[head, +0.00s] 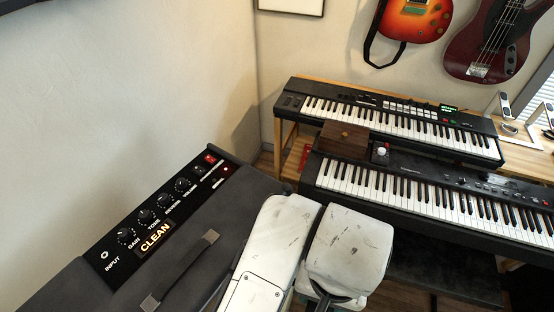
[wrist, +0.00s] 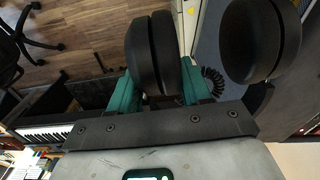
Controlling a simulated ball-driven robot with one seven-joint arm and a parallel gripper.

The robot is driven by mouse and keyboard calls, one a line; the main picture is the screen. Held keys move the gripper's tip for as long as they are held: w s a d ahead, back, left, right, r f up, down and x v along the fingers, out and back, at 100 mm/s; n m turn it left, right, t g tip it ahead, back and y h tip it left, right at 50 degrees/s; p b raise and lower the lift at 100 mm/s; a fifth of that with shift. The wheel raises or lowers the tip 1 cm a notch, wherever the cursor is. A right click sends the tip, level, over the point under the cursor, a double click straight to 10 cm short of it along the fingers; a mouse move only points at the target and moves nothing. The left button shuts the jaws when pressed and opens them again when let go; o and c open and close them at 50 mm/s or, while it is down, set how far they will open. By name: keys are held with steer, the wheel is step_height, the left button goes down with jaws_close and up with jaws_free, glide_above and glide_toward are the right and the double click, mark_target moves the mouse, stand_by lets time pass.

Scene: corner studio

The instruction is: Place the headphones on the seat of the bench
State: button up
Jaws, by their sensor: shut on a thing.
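The headphones show in the wrist view as two thick black ear cups. One ear cup (wrist: 150,55) sits between the teal fingers of my gripper (wrist: 163,90), which is shut on it. The other ear cup (wrist: 262,40) hangs free to the right; the headband is not clear. In the head view, my white arm hides the gripper and headphones. The bench (head: 440,275) is a dark, flat seat low under the lower keyboard, partly hidden by my arm. A dark surface (wrist: 92,92) left of the fingers in the wrist view looks like this bench. The headphones appear apart from it.
Two keyboards (head: 430,200) stand on a stand at the right. A large amplifier (head: 160,235) fills the lower left. Guitars (head: 415,18) hang on the wall. An office chair base (wrist: 35,40) stands on the wooden floor (wrist: 85,30). A coiled cable (wrist: 212,82) shows beyond the gripper.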

steer(key=w+d+f+n+b, duration=0.1)
steer(key=w+d+f+b, duration=0.1)
steer(key=w+d+f, duration=0.2)
steer(key=w+d+f+n+b, duration=0.1)
steer(key=w+d+f, duration=0.3)
steer(key=f, duration=0.7)
steer(key=w+d+f+n+b, duration=0.1)
steer(key=w+d+f, duration=0.3)
steer(key=f, duration=0.4)
steer(key=shift+f+n+b, duration=0.15)
steer(key=shift+n+b, duration=0.25)
steer(key=shift+b, duration=0.4)
